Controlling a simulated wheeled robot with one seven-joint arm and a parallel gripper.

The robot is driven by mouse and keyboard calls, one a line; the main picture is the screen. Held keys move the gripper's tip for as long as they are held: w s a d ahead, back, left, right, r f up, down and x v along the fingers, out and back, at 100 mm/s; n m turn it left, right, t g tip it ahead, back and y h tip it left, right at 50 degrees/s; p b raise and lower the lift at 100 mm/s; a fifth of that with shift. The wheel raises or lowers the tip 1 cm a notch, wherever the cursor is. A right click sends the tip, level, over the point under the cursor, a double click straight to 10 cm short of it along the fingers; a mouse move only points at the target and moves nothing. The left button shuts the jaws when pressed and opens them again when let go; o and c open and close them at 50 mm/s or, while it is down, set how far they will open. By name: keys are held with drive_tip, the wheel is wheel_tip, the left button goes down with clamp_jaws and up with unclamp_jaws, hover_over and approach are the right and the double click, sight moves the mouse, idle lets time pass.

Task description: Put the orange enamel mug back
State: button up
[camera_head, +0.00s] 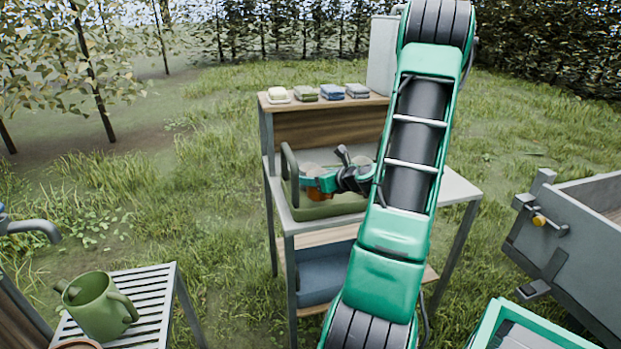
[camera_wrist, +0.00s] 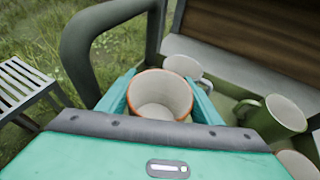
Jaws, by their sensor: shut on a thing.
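The orange enamel mug (camera_wrist: 160,98) is between the two teal fingers of my gripper (camera_wrist: 160,100), which is shut on it. Its pale inside and orange rim face the wrist camera. In the head view my gripper (camera_head: 318,183) and a small part of the orange mug (camera_head: 319,196) are over the green basin (camera_head: 325,211) on the grey stand. I cannot tell whether the mug touches the basin's bottom. A white mug (camera_wrist: 183,65) is just behind it, and a green mug (camera_wrist: 283,113) stands to the right. Another mug (camera_wrist: 297,165) is partly cut off at the lower right.
Folded cloths and a soap bar (camera_head: 278,94) lie on the upper shelf (camera_head: 325,104). A slatted table (camera_head: 145,300) with a green watering can (camera_head: 98,305) is at lower left.

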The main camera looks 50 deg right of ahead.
drive_tip(key=shift+f, duration=0.5)
drive_tip(key=o, duration=1.3)
drive_tip(key=shift+o, duration=0.2)
